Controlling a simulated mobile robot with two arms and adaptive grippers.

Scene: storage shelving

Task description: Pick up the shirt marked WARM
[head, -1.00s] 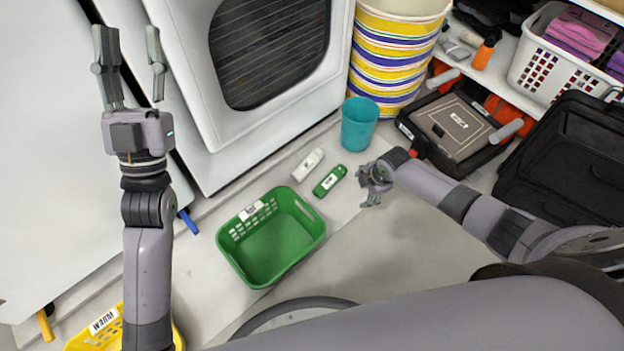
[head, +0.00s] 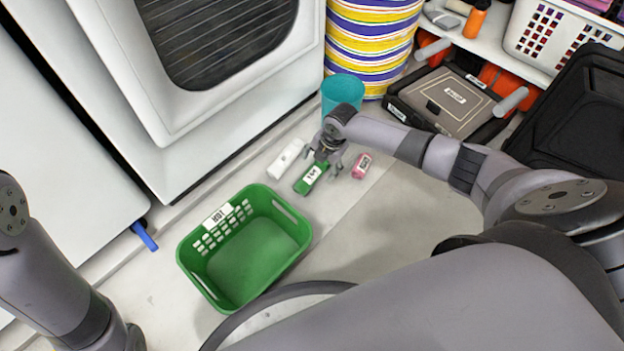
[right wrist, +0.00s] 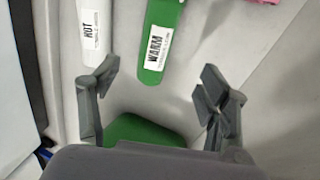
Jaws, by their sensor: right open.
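The green shirt (head: 311,178) is a small folded strip on the light floor, with a white label. In the right wrist view the green shirt (right wrist: 161,36) shows the label WARM. My right gripper (head: 326,165) is over the far end of this shirt in the head view. In the right wrist view the open right gripper (right wrist: 160,78) has its fingers spread to either side of the shirt's near end, with nothing held. I cannot tell its exact height above the shirt. My left gripper is outside the view; only part of my left arm shows.
A white item (right wrist: 92,28) marked HOT lies left of the green shirt, and a pink labelled item (head: 361,166) lies right. A green basket (head: 195,268) stands nearer. A teal bin (head: 343,92), striped bin (head: 372,45) and black case (head: 446,97) stand behind.

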